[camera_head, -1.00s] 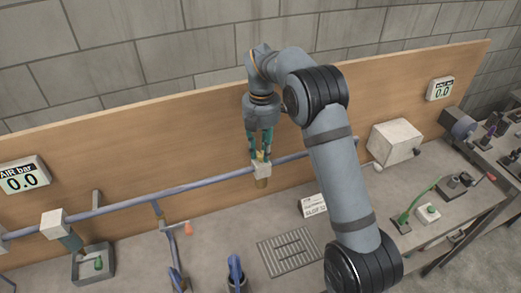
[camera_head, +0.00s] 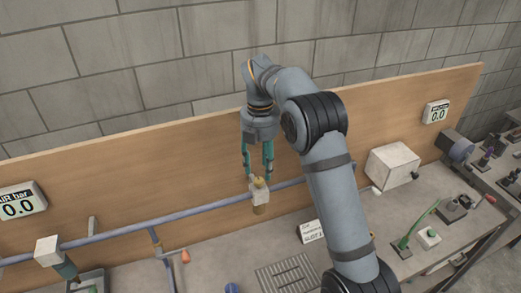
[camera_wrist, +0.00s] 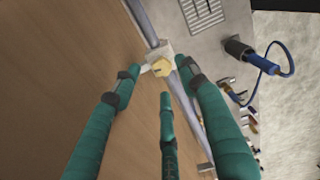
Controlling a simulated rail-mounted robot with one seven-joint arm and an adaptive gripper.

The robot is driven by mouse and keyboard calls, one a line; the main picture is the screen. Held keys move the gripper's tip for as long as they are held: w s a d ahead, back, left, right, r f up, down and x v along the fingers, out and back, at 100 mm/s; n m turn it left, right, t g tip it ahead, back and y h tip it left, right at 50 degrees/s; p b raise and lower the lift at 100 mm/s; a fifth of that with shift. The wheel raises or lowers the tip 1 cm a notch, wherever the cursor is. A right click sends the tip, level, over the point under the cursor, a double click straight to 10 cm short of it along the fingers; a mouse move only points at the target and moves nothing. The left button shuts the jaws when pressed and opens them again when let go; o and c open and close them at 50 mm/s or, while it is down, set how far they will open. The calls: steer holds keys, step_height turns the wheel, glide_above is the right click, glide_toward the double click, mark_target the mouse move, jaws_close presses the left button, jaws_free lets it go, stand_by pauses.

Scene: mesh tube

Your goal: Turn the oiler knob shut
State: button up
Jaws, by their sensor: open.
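The oiler is a pale block (camera_head: 259,195) on the blue-grey pipe, with a yellow-brown knob (camera_head: 258,183) on top and an amber bowl (camera_head: 260,209) below. In the wrist view the yellow knob (camera_wrist: 162,68) shows beyond the fingertips, on its pale block (camera_wrist: 153,53). My gripper (camera_head: 257,178) is open, its teal fingers pointing down just above the knob. In the wrist view the fingers of my gripper (camera_wrist: 160,80) are spread around the line to the knob. The knob appears free between them; I cannot tell whether any fingertip touches it.
The wooden backboard (camera_head: 120,180) stands close behind the pipe (camera_head: 190,211). A pale box (camera_head: 393,165) is at the right on the bench.

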mark_target(261, 179)
step_height(261, 179, up, 8)
steer(key=shift+f, duration=0.1)
steer(key=shift+d+f, duration=0.1)
stand_by(0.3)
